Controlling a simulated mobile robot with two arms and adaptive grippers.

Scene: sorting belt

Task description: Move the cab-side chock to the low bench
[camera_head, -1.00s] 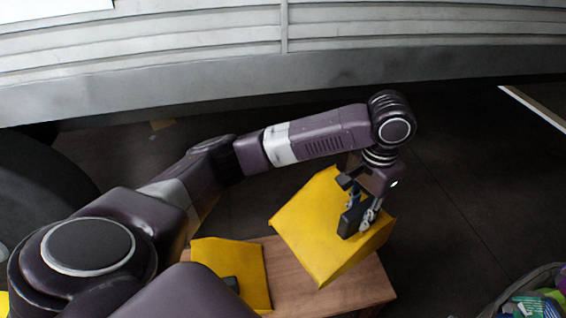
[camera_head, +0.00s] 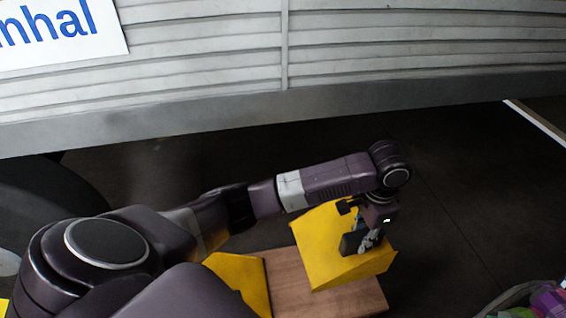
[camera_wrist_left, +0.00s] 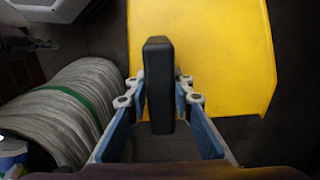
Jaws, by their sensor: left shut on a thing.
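A yellow wedge chock (camera_head: 325,240) with a black handle is at the end of my left arm, over the right part of the wooden low bench (camera_head: 289,276). My left gripper (camera_head: 362,238) is shut on the chock's handle. In the left wrist view the upright black handle (camera_wrist_left: 158,85) stands between the blue-padded fingers, with the yellow face (camera_wrist_left: 215,55) beyond. I cannot tell whether the chock touches the bench. A second yellow chock (camera_head: 243,278) is on the bench's left part, partly hidden by my arm. My right gripper is not in view.
A grey vehicle side (camera_head: 200,75) spans the back, with a dark wheel (camera_head: 40,195) at left. A bin (camera_head: 515,296) of colourful items stands at bottom right. The left wrist view shows a ribbed grey roll (camera_wrist_left: 75,105) with a green band.

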